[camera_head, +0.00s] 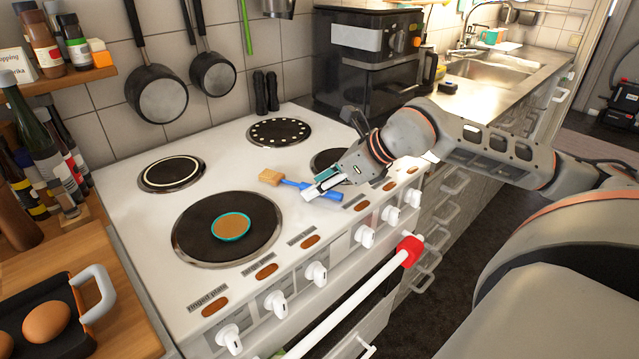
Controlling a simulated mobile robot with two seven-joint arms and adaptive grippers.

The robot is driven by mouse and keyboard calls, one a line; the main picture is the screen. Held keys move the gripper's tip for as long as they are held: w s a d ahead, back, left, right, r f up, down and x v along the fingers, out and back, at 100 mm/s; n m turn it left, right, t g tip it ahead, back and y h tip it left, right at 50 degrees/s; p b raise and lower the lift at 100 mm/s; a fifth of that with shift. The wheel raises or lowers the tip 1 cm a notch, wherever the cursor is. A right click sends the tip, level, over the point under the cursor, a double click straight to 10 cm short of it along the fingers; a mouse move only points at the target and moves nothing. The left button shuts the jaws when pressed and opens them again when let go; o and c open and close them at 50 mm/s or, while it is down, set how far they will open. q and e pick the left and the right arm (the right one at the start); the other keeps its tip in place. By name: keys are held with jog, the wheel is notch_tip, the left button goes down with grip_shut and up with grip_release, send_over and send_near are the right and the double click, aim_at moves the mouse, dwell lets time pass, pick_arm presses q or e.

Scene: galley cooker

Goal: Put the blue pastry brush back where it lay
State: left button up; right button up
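The blue pastry brush (292,183) is over the white cooker top (225,168), between the large front hob plate and the back plates. Its tan head (270,177) points left and its blue handle runs right. My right gripper (318,186) reaches in from the right, with its fingertips at the blue handle and covering part of it. Whether the fingers are closed on the handle is too small to tell. I cannot tell whether the brush touches the cooker top. My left gripper is not in view.
A small teal-rimmed round dish (231,227) sits on the large front plate. Two dark mills (266,92) stand at the back. Knobs and a rail with a red piece (410,250) line the front. Eggs (46,322) lie at lower left.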

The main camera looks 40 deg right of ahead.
jog(key=shift+v, duration=1.75)
jog(key=v, duration=0.8)
jog(key=shift+s+r, duration=0.15)
jog(key=shift+s, duration=0.05)
